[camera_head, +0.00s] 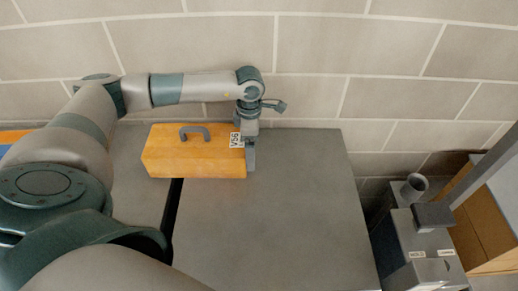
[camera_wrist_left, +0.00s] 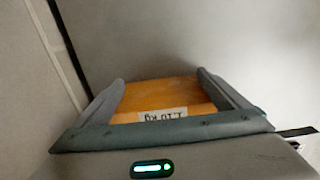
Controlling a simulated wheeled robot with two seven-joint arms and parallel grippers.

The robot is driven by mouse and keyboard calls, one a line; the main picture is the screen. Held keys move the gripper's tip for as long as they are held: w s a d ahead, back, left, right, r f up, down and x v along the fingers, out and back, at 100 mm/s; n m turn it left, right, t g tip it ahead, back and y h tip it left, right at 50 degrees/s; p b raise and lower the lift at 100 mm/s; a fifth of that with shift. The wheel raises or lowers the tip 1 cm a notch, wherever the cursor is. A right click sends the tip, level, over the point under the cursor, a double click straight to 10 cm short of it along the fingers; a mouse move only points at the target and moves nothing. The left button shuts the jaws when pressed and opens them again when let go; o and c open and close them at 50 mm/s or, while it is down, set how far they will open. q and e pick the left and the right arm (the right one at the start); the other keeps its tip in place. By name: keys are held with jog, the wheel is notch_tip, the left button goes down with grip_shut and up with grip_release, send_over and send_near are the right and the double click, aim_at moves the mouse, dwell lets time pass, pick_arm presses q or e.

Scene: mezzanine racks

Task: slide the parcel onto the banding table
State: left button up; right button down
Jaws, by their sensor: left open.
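The parcel (camera_head: 200,150) is an orange box with a grey handle on top and a white label at its right end. It spans the dark gap between two grey surfaces, with more of it over the right one, which looks like the banding table (camera_head: 270,220). My left gripper (camera_head: 251,157) points down at the parcel's right end. In the left wrist view its fingers stand apart, and the orange parcel (camera_wrist_left: 165,95) with a partly hidden label shows between them. I cannot tell whether the fingers touch it. My right gripper is not in view.
A block wall (camera_head: 390,50) runs behind the tables. The narrow dark gap (camera_head: 173,205) separates the left surface (camera_head: 140,195) from the right one. Grey equipment (camera_head: 425,245) and a brown carton (camera_head: 485,235) stand at the right. The right table's front and right are bare.

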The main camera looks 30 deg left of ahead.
pick_arm(q)
jog(key=shift+s+a, duration=0.25)
jog(key=shift+a, duration=0.15)
dwell(0.4)
jog(key=shift+d, duration=0.1)
jog(key=shift+w+d+b, duration=0.35)
jog(key=shift+w+d, duration=0.55)
jog(key=shift+d, duration=0.3)
jog(key=shift+r, duration=0.1)
notch_tip(320, 180, up, 13)
jog(key=p, duration=0.5)
jog(key=shift+p, duration=0.35)
jog(key=shift+w, duration=0.1)
